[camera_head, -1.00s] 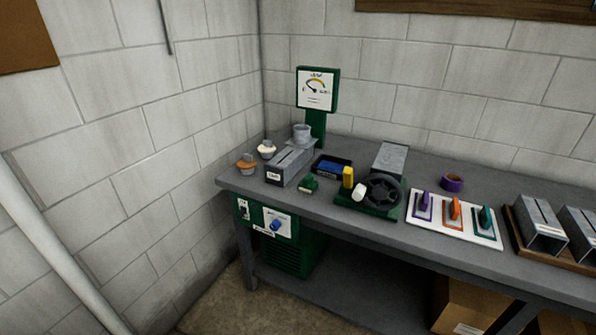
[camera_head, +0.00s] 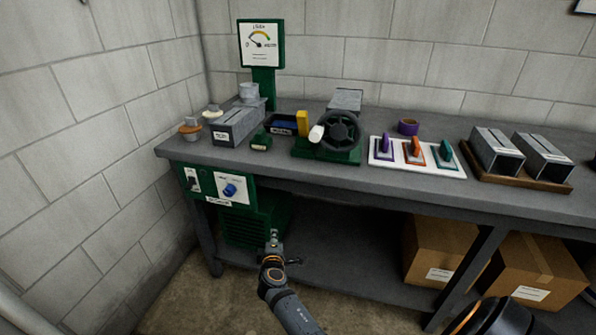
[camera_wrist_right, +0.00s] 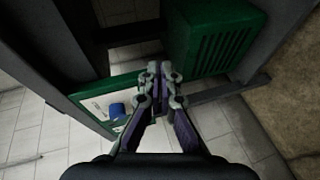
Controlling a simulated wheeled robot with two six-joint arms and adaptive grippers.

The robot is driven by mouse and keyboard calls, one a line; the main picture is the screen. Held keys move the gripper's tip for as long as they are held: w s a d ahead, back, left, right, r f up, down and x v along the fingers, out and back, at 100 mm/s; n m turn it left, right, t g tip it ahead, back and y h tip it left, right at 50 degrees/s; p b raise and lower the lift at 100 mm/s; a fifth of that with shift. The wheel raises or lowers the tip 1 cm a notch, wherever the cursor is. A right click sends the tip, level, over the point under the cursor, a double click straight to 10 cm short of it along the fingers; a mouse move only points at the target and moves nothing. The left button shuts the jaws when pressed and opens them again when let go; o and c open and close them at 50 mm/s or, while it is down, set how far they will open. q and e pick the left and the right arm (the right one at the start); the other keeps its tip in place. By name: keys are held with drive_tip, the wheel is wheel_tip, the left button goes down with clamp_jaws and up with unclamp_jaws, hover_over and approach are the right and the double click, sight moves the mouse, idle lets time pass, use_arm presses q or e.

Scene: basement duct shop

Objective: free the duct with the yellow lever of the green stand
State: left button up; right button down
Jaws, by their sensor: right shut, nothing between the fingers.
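The green stand (camera_head: 345,155) sits on the bench, with a dark handwheel (camera_head: 343,128) and a white knob (camera_head: 316,133) on its front. The yellow lever (camera_head: 302,122) stands upright at its left side. A grey duct (camera_head: 345,99) shows behind the wheel; its lower part is hidden. My right gripper (camera_head: 274,237) is shut and empty, low in front of the bench and well below the stand. In the right wrist view its fingertips (camera_wrist_right: 159,68) meet in front of the green cabinet. My left gripper is not in view.
A control panel with a blue knob (camera_head: 230,190) hangs under the bench front (camera_head: 380,190). On top are a labelled grey box (camera_head: 236,124), a gauge post (camera_head: 262,50), a white tool board (camera_head: 416,158) and ducts on a wooden tray (camera_head: 515,176). Cardboard boxes (camera_head: 440,246) stand below.

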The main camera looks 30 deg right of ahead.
use_arm(q)
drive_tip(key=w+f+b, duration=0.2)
drive_tip(key=b, duration=0.1)
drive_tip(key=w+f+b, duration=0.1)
drive_tip(key=b, duration=0.1)
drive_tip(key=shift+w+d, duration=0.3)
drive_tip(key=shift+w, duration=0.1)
use_arm(e)
drive_tip(key=s+d+r+m+t+h, duration=0.1)
drive_tip(key=r+h, duration=0.4)
drive_tip(key=r, duration=0.8)
drive_tip(key=s+d+r+m+t+h, duration=0.1)
drive_tip(key=r+h, duration=0.4)
drive_tip(key=r, duration=0.9)
drive_tip(key=shift+s+d+r+m, duration=0.3)
drive_tip(key=shift+s+d, duration=0.1)
drive_tip(key=shift+d, duration=0.5)
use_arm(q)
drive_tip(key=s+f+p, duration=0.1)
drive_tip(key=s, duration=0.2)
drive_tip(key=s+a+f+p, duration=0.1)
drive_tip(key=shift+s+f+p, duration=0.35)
use_arm(e)
approach(301, 120)
drive_tip(key=x, duration=0.6)
drive_tip(key=shift+w+d, duration=0.3)
drive_tip(key=shift+d, duration=0.05)
